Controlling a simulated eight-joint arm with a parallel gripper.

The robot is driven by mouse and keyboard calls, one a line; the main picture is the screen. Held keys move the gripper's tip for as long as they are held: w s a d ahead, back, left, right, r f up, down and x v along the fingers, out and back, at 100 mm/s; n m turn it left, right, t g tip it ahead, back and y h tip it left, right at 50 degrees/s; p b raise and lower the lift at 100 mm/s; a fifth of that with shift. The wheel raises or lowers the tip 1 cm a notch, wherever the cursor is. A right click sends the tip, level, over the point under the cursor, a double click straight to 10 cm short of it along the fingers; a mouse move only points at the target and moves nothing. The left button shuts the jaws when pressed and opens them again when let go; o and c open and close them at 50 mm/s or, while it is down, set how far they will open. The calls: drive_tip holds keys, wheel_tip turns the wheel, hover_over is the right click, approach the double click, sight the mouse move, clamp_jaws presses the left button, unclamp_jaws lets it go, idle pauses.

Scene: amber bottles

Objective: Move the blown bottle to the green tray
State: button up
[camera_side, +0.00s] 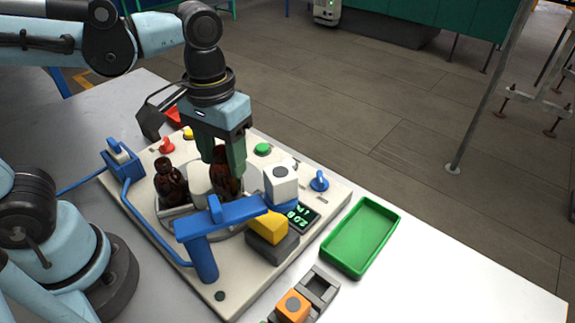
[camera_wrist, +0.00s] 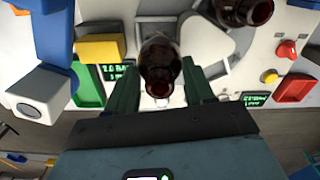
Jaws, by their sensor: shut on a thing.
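My gripper (camera_side: 224,152) is shut on an amber bottle (camera_side: 222,182), which stands upright on the round fixture of the panel. In the wrist view this bottle (camera_wrist: 161,68) sits between the two green fingers of my gripper (camera_wrist: 163,82). A second amber bottle (camera_side: 170,184) stands to its left, beyond a white block at the middle of the fixture; it also shows at the top of the wrist view (camera_wrist: 243,10). Which bottle is blown cannot be told.
A blue post with an arm (camera_side: 207,232) stands in front of the held bottle. A white cube (camera_side: 281,181) on a blue base, a yellow block (camera_side: 267,226) and a display (camera_side: 302,217) stand between bottle and tray. An orange block (camera_side: 293,306) sits in a dark holder nearby.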

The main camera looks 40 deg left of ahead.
wheel_tip(320, 180, up, 6)
drive_tip(key=shift+r, duration=0.1)
wheel_tip(320, 180, up, 11)
drive_tip(key=w+d+m, duration=0.1)
drive_tip(key=d+m, duration=0.1)
drive_tip(key=d, duration=2.3)
wheel_tip(320, 180, down, 14)
drive_tip(key=r, duration=0.1)
drive_tip(key=shift+w+a+f, duration=0.75)
drive_tip(key=shift+w+f, duration=1.15)
drive_tip(key=shift+f, duration=0.05)
drive_tip(key=shift+w+a+f, duration=0.7)
drive_tip(key=shift+w+f, duration=1.15)
drive_tip(key=shift+f, duration=0.1)
drive_tip(key=shift+w+a+f, duration=0.75)
drive_tip(key=shift+w+f, duration=1.15)
drive_tip(key=shift+f, duration=0.05)
drive_tip(key=shift+f, duration=0.1)
